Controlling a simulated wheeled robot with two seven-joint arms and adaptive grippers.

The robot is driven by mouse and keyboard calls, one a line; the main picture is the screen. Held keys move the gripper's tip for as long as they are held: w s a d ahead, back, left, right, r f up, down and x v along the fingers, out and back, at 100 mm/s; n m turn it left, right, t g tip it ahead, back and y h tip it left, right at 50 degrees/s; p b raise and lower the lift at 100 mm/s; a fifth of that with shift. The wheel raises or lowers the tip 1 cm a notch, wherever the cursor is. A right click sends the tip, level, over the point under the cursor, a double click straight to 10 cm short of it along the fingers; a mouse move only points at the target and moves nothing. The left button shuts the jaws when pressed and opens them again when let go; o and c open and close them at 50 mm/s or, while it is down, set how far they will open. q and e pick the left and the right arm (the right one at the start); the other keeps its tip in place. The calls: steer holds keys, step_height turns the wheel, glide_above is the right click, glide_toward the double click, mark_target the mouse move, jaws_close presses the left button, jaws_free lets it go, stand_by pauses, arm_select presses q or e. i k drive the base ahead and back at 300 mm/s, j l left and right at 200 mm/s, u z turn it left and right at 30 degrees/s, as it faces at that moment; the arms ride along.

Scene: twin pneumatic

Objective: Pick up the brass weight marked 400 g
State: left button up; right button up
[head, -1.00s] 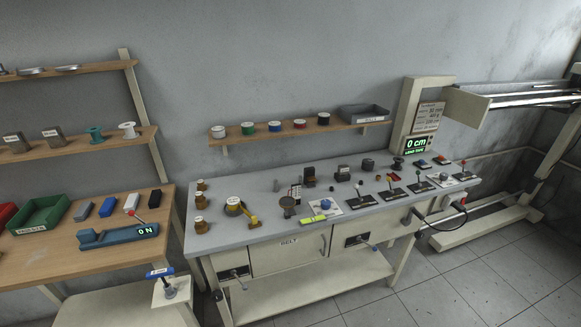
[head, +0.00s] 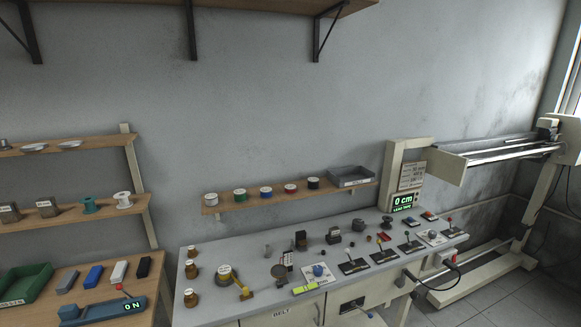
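Several brass weights stand in a row at the left end of the grey bench: a rear one (head: 193,252), a middle one (head: 191,270) and a front one (head: 191,298). The markings are too small to read, so I cannot tell which weight is 400 g. Neither of my grippers is in view.
The grey bench (head: 262,312) holds several small levers and parts to the right. A wall shelf (head: 290,199) carries spools and a grey tray (head: 351,177). A wooden table at left holds a green bin (head: 27,283) and a teal device (head: 103,311). A white rail frame (head: 500,150) stands at right.

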mark_target(191, 300)
steer(key=i+j, duration=0.15)
steer(key=j, duration=0.2)
steer(key=i+j, duration=0.15)
steer(key=j, duration=0.2)
steer(key=i+j+u, duration=0.1)
steer(key=j, duration=0.25)
steer(key=i+j, duration=0.2)
steer(key=j, duration=0.15)
steer(key=i+j, duration=0.15)
steer(key=j, duration=0.2)
steer(key=u, duration=0.05)
